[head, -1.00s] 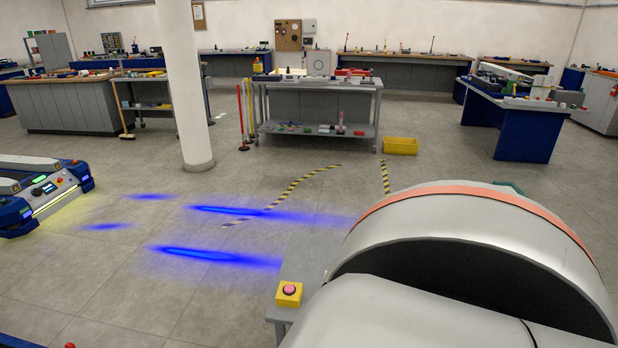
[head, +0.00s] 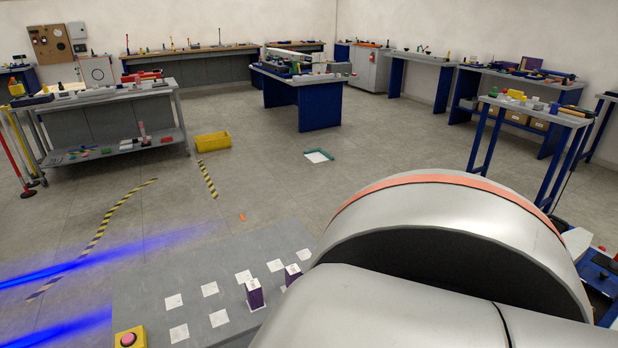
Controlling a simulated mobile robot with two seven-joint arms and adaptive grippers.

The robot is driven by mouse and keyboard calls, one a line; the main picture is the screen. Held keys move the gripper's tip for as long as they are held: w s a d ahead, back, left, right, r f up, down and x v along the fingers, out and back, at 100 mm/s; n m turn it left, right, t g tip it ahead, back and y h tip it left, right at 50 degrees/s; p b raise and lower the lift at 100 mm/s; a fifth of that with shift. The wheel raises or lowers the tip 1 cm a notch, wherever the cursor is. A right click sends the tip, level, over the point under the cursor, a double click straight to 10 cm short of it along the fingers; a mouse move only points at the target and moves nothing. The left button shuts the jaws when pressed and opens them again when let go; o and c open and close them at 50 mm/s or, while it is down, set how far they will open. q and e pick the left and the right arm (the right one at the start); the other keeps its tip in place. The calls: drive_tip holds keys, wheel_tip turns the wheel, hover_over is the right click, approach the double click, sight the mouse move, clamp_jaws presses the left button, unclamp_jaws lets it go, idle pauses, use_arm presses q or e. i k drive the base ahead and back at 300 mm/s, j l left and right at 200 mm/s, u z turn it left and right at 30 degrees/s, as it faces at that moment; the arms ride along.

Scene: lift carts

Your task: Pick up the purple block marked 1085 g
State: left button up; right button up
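Two purple blocks with pale tops stand upright on a grey table (head: 150,270) in front of me. One purple block (head: 255,296) is a little nearer. The other purple block (head: 292,276) stands to its right and farther back, close to the edge of my silver arm in the picture. Their markings are too small to read, so I cannot tell which is 1085 g. My arm link covers the right part of the table. Neither of my grippers shows.
Several white squares (head: 209,289) lie on the grey table. A yellow box with a pink button (head: 129,339) sits at its near left corner. A yellow crate (head: 213,142) stands on the floor behind. A grey cart (head: 115,147) stands at the left. The floor beyond the table is mostly open.

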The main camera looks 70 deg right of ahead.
sight(254, 288)
drive_tip(key=z, duration=1.55)
